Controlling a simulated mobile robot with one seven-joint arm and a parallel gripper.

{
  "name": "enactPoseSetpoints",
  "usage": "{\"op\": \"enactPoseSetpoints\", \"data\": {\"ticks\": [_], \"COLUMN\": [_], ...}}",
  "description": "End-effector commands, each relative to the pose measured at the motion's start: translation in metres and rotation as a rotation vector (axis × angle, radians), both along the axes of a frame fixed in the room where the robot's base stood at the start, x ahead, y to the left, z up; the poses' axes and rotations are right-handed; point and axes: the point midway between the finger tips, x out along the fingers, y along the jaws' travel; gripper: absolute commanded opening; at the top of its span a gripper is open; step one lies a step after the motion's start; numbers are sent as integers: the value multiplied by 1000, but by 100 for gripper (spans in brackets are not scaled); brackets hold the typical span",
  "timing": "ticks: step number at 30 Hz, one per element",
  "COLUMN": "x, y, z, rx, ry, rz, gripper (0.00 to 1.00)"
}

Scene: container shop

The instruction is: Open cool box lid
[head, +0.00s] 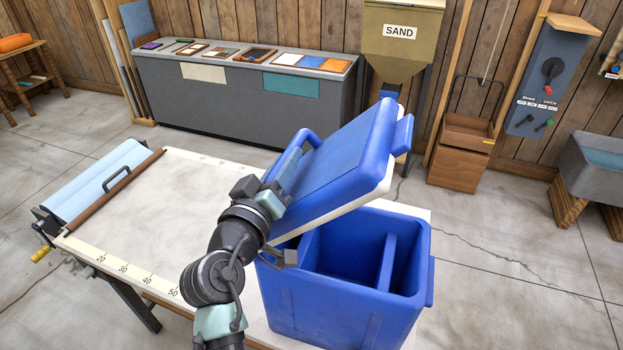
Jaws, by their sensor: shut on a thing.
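The blue cool box (345,320) stands on the right end of the work table. Its thick blue lid (345,150), with a white underside, is tilted up, its right side raised well above the box. The box mouth is uncovered in front, showing an inner divider (387,262) and no visible contents. My gripper (285,182) is at the lid's left front edge, shut on the lid. Its fingertips are partly hidden, so the exact grip on the edge is unclear.
The pale table top (150,215) is clear left of the box, with a brown bar (115,192) and a light-blue roll device (95,180) at its left end. Behind stand a grey counter (230,105), a sand hopper (400,50) and a wooden bin (462,155).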

Motion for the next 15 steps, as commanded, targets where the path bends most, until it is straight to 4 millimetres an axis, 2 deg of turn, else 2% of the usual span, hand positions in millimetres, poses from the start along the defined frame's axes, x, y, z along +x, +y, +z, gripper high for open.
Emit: {"op": "enactPoseSetpoints", "data": {"ticks": [1,6,15], "x": [2,9,19], "y": [13,41,84], "z": [4,8,4], "rx": [-41,-199,-441], "ry": [2,40,99], "rz": [9,7,5], "gripper": [0,0,0]}}
